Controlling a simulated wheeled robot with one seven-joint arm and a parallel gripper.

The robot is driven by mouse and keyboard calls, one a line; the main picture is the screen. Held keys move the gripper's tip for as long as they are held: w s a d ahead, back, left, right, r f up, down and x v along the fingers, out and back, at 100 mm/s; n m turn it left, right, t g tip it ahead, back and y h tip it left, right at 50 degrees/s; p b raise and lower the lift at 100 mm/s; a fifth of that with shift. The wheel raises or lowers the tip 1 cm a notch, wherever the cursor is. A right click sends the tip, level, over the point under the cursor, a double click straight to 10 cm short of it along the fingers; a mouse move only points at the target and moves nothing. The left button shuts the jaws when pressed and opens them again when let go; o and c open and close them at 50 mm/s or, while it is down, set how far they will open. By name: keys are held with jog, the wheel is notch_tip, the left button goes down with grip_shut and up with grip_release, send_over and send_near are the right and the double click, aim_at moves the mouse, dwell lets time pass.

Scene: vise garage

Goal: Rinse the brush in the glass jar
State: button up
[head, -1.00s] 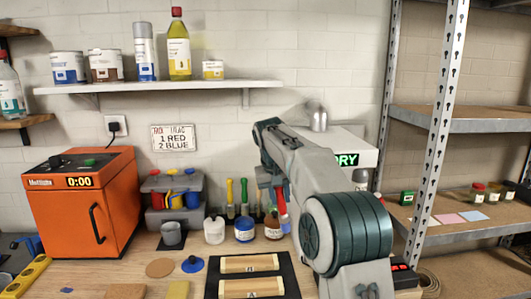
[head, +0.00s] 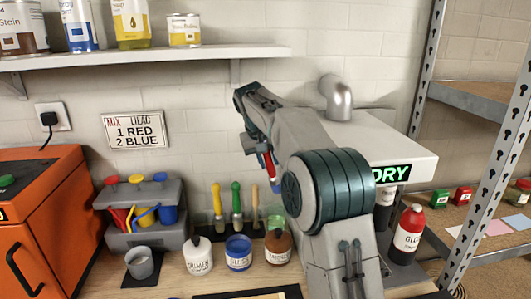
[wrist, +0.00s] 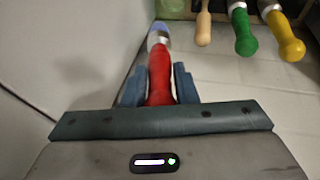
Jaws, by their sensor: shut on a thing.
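My gripper (wrist: 160,90) is shut on the red handle of a brush (wrist: 159,75). In the wrist view its metal collar and bluish tip point away from me. In the head view the brush (head: 269,170) hangs in the air above the bench, partly hidden by my arm. A pale green, see-through object (head: 276,222), perhaps the glass jar, stands below it behind a brown bottle (head: 278,246). It is mostly hidden, and I cannot tell its contents. The brush is apart from it.
Yellow, green and wooden-handled brushes (head: 236,205) stand in a rack at the wall. White (head: 198,256) and blue (head: 238,253) jars stand in front. A grey cup (head: 139,263) is at the left.

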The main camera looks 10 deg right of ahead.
jog(key=shift+s+f+b, duration=0.1)
jog(key=shift+f+b, duration=0.45)
jog(key=shift+b, duration=0.1)
notch_tip(320, 180, down, 11)
jog(key=b, duration=0.8)
jog(key=shift+r, duration=0.15)
notch_tip(320, 180, up, 10)
jog(key=p, duration=0.9)
jog(key=shift+p, duration=0.35)
dwell(1.7)
notch_tip(320, 180, up, 4)
jog(key=p, duration=0.4)
jog(key=shift+r, duration=0.1)
dwell(0.4)
